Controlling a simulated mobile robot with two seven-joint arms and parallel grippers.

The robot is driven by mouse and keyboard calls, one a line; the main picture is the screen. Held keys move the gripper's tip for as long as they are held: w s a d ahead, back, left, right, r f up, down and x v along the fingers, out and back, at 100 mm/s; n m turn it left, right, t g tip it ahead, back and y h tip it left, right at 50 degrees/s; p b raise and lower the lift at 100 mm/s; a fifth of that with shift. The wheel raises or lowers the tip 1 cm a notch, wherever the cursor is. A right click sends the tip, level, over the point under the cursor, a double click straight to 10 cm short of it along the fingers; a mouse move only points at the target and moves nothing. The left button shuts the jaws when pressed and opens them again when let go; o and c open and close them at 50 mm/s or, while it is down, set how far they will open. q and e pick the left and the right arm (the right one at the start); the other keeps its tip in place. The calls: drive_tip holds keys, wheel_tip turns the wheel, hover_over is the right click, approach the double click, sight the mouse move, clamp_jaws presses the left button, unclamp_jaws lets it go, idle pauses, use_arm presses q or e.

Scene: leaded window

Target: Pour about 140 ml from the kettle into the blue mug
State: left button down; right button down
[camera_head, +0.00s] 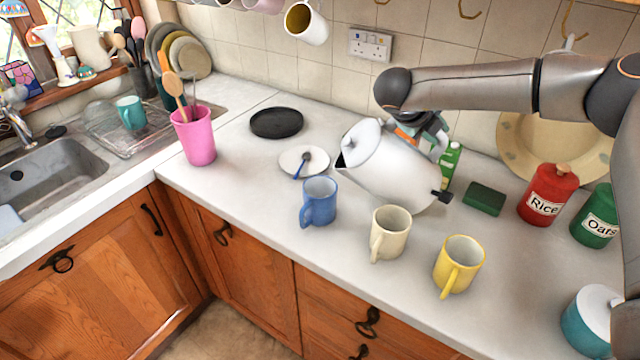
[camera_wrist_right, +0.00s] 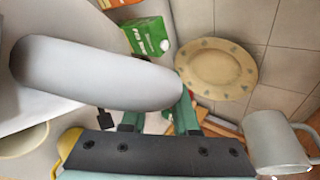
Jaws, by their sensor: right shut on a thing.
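The white kettle (camera_head: 393,172) is tilted to the left in the head view. Its dark spout opening is at its upper left, to the right of and above the blue mug. My right gripper (camera_head: 432,138) is shut on the kettle's handle side, partly hidden behind the kettle. In the wrist view my right gripper's fingers (camera_wrist_right: 157,118) are beside the large pale handle part of the kettle (camera_wrist_right: 95,75). The blue mug (camera_head: 318,203) stands upright on the worktop, its handle to the lower left. I see no stream of water, and the mug's contents are not clear. My left gripper is not in view.
A cream mug (camera_head: 390,234) and a yellow mug (camera_head: 459,266) stand right of the blue mug. A saucer with a spoon (camera_head: 304,161) lies behind it.

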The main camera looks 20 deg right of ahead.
drive_tip(key=shift+w+a+r+h, duration=0.25)
drive_tip(key=shift+a+r+h, duration=0.45)
drive_tip(key=shift+r, duration=0.05)
drive_tip(key=shift+w+a+r+n+h, duration=0.1)
drive_tip(key=shift+a+r+n+h, duration=0.1)
drive_tip(key=shift+a+r+h, duration=0.45)
drive_tip(key=shift+w+a+r+n+h, duration=0.15)
drive_tip(key=shift+a+r+h, duration=0.25)
drive_tip(key=shift+r, duration=0.4)
drive_tip(key=shift+s+a+r+n+h, duration=0.15)
drive_tip(key=shift+a+r+n+h, duration=0.15)
drive_tip(key=shift+a+r, duration=0.4)
drive_tip(key=shift+w+a+r, duration=0.1)
drive_tip(key=shift+w+r, duration=0.1)
drive_tip(key=shift+w+a+r+h, duration=0.2)
drive_tip(key=shift+a+r+h, duration=0.35)
drive_tip(key=shift+a, duration=0.2)
